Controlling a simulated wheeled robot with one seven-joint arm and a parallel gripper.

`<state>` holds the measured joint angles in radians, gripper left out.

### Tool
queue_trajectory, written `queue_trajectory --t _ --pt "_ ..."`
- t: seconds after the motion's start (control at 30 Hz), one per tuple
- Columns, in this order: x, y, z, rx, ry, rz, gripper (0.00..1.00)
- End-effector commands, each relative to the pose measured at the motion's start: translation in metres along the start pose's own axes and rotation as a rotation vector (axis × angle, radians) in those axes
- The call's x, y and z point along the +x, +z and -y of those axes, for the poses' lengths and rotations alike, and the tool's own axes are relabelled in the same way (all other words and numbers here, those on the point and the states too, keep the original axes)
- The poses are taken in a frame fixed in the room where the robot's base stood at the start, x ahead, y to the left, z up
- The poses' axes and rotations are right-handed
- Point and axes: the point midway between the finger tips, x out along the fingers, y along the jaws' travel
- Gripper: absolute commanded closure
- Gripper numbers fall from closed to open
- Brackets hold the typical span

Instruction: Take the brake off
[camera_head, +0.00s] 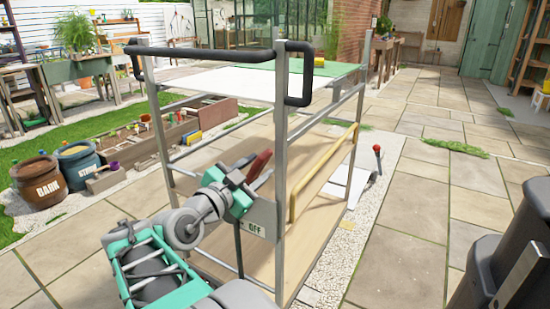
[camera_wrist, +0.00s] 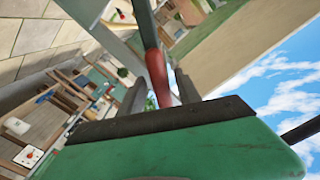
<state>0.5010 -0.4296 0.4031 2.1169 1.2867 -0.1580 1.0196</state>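A metal-framed trolley (camera_head: 283,150) stands in front of me. Its brake lever has a red grip (camera_head: 259,166) on the near upright, slanting up to the right. A plate marked OFF (camera_head: 257,229) is below it. My gripper (camera_head: 244,176) is at the lever. In the wrist view the red grip (camera_wrist: 160,70) runs between my two grey fingers (camera_wrist: 170,82), which stand apart on either side of it. Whether they press on it or only surround it I cannot tell. The lever's lower end is hidden behind my gripper.
The trolley has a black handle rail (camera_head: 205,52), a green and white top shelf (camera_head: 245,80) and a wooden lower shelf (camera_head: 300,185). Pots marked BARK (camera_head: 40,182) and another pot (camera_head: 78,164) stand left.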

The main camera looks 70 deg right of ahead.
Motion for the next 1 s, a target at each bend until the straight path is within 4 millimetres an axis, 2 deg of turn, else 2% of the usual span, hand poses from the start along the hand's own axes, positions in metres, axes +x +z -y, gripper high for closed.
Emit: queue_trajectory --t 0.13,0.4,0.9,1.0 --pt "0.014 0.002 0.008 -0.001 -0.014 0.007 0.6" --pt "0.016 0.006 0.01 0.001 -0.021 0.012 0.6" --pt "0.017 0.005 0.009 0.001 -0.018 0.009 1.0" --pt "0.017 0.005 0.009 0.001 -0.018 0.009 1.0"
